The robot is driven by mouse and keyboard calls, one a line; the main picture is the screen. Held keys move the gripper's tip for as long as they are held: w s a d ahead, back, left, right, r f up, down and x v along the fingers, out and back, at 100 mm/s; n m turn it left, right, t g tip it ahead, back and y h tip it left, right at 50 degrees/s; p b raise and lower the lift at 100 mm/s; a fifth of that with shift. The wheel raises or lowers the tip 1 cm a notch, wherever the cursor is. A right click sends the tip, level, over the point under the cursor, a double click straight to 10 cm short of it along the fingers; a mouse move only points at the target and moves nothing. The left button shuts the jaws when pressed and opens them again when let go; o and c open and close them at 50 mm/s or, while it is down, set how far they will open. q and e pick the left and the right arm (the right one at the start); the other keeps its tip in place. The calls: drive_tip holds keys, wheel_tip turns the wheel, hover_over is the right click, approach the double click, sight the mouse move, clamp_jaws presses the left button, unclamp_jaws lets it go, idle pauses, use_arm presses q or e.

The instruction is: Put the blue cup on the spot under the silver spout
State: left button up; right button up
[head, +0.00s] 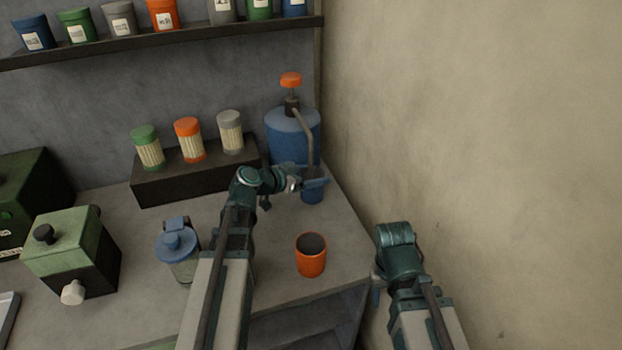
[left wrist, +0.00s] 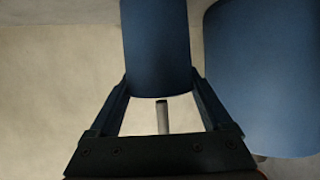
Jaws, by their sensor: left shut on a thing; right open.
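The blue cup (head: 313,195) is upright between the fingers of my left gripper (head: 314,181), just below the end of the silver spout (head: 307,130). The spout comes off the blue dispenser (head: 291,140) with an orange top. In the left wrist view the blue cup (left wrist: 157,50) fills the gap between the fingers, with the blue dispenser (left wrist: 262,80) to its right. The spot under the spout is hidden by the cup and gripper. I cannot tell whether the cup touches the counter. My right gripper (head: 377,288) is open and empty, off the counter's right edge.
An orange cup (head: 311,260) stands on the counter in front. A jar with a blue lid (head: 178,255) and a green box (head: 70,250) stand to the left. A dark stand (head: 190,180) holds three capped canisters behind. The wall (head: 460,130) is close on the right.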

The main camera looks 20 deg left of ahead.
use_arm(q)
drive_tip(key=shift+s+a+f, duration=0.1)
drive_tip(key=shift+s+f, duration=0.05)
drive_tip(key=shift+f, duration=0.4)
use_arm(e)
drive_tip(key=shift+f, duration=0.5)
use_arm(q)
drive_tip(key=shift+f, duration=0.15)
drive_tip(key=o, duration=1.3)
use_arm(e)
drive_tip(key=shift+f, duration=0.15)
use_arm(q)
drive_tip(key=shift+s+r, duration=0.1)
drive_tip(key=shift+r, duration=0.2)
drive_tip(key=shift+p+v, duration=2.3)
drive_tip(key=shift+v, duration=3.6)
use_arm(e)
drive_tip(key=shift+r, duration=2.45)
